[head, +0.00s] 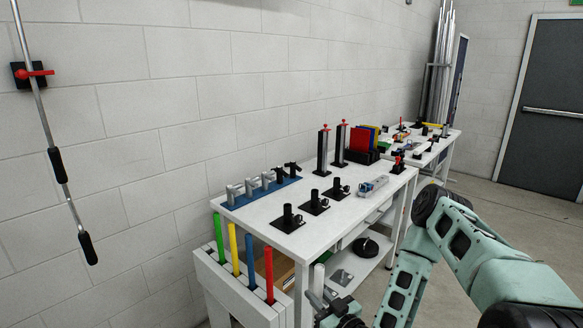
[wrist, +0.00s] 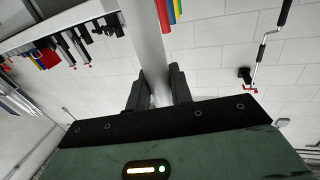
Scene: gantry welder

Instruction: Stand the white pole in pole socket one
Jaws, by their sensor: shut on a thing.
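The white pole (head: 318,280) stands roughly upright low in the head view, just right of the pole rack. In the wrist view the white pole (wrist: 148,40) runs from the top edge down between my two black fingers. My gripper (wrist: 157,88) is shut on it; in the head view my gripper (head: 336,308) is partly cut off at the bottom edge. Three black pole sockets, a near one (head: 289,220), a middle one (head: 315,203) and a far one (head: 337,189), stand empty on the white table (head: 262,213). I cannot read which is socket one.
A white rack (head: 232,288) holds green, yellow, blue and red poles at the table's near end. A blue strip with grey and black clamps (head: 262,185) lies along the wall side. Two tall black posts (head: 323,150) stand farther back. A low shelf holds a black disc (head: 366,247).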

